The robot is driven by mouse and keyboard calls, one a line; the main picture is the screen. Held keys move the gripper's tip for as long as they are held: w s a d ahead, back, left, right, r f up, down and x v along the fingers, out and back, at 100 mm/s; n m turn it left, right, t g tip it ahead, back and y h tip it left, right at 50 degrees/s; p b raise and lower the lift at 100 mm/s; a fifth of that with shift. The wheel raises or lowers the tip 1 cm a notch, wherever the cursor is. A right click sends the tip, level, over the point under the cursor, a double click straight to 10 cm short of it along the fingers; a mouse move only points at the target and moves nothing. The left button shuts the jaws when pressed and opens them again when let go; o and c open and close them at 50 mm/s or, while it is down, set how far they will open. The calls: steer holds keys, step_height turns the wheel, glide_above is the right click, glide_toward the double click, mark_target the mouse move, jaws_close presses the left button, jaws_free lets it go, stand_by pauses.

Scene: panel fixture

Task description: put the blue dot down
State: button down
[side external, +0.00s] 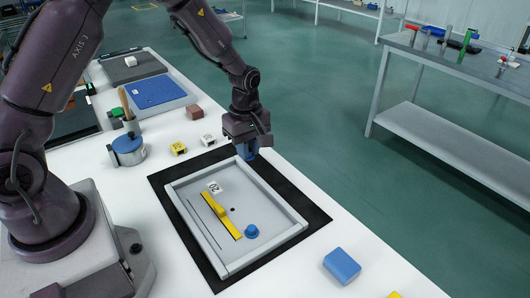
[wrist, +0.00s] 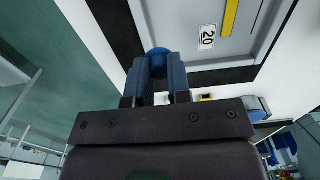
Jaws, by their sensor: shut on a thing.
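My gripper (wrist: 160,68) is shut on a round blue piece, the blue dot (wrist: 158,52), which shows between the dark blue fingertips in the wrist view. In the side external view my gripper (side external: 248,153) hangs above the far edge of the grey panel (side external: 183,229); the held piece is hard to tell from the fingers there. A second round blue piece, like a knob (side external: 251,231), sits on the panel near its front right. A small dark hole (side external: 233,210) lies between the knob and a yellow bar (side external: 222,214).
The panel has a raised rim and lies on a black mat (side external: 319,217). A white "20" label (side external: 214,188) is on it. A blue block (side external: 342,265) lies front right; yellow (side external: 178,149) and white (side external: 208,140) blocks lie behind. A blue-lidded pot (side external: 128,150) stands left.

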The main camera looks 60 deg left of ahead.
steer(key=s+r, duration=0.2)
steer(key=s, duration=0.3)
steer(key=m, duration=1.8)
glide_toward(232, 210)
step_height(232, 210, down, 7)
steer(key=shift+w, duration=0.15)
steer(key=c, duration=1.1)
jaws_free()
steer(key=shift+f, duration=0.1)
